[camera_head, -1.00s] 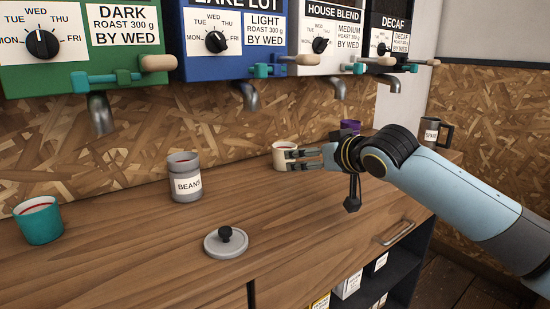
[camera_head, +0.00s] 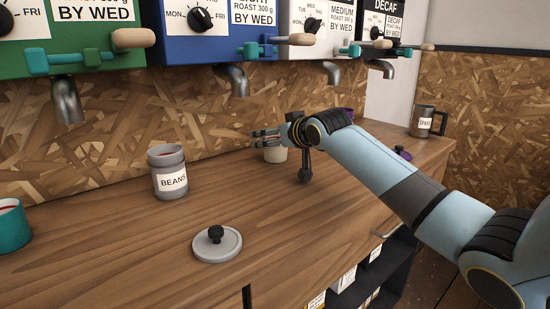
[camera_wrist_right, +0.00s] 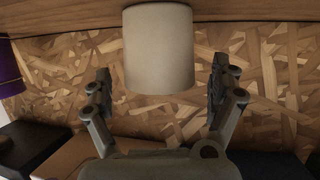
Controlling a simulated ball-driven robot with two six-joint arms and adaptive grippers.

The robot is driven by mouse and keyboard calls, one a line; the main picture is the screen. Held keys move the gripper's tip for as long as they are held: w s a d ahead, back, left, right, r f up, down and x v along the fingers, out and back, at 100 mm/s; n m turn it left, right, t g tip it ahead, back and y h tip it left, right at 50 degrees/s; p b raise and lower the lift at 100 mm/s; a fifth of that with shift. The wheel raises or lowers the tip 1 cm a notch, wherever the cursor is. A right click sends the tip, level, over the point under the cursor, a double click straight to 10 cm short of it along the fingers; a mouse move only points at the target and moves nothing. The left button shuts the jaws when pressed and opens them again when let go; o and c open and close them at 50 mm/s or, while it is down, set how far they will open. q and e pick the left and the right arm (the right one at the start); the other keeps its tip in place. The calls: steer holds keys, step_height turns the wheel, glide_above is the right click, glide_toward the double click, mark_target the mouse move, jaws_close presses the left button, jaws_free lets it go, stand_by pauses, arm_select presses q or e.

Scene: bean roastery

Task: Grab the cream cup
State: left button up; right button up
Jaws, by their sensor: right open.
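The cream cup (camera_head: 276,155) stands upright on the wooden counter near the back wall; my gripper covers its upper part in the head view. My right gripper (camera_head: 264,137) is open and empty, with its fingers pointing left across the top of the cup. In the right wrist view the picture is upside down. There the cream cup (camera_wrist_right: 159,50) lies ahead of the open right gripper (camera_wrist_right: 161,88), between the lines of its two fingers, with gaps on both sides. I cannot tell any contact. My left gripper is out of view.
A grey BEANS canister (camera_head: 168,172) and a grey lid with a black knob (camera_head: 217,245) are on the counter (camera_head: 130,255). A teal cup (camera_head: 12,228) is at the left edge. A SPARE mug (camera_head: 424,122) and a purple lid (camera_head: 403,153) are right. Dispenser spouts (camera_head: 232,80) hang above.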

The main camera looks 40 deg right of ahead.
steer(key=shift+w+f, duration=0.2)
steer(key=shift+w, duration=0.25)
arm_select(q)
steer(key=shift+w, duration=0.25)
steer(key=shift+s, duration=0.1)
arm_select(e)
steer(key=shift+s, duration=0.1)
steer(key=shift+c, duration=0.3)
steer(key=c, duration=0.5)
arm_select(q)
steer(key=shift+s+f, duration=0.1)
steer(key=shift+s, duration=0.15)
arm_select(e)
steer(key=shift+r, duration=0.1)
steer(key=c, duration=0.8)
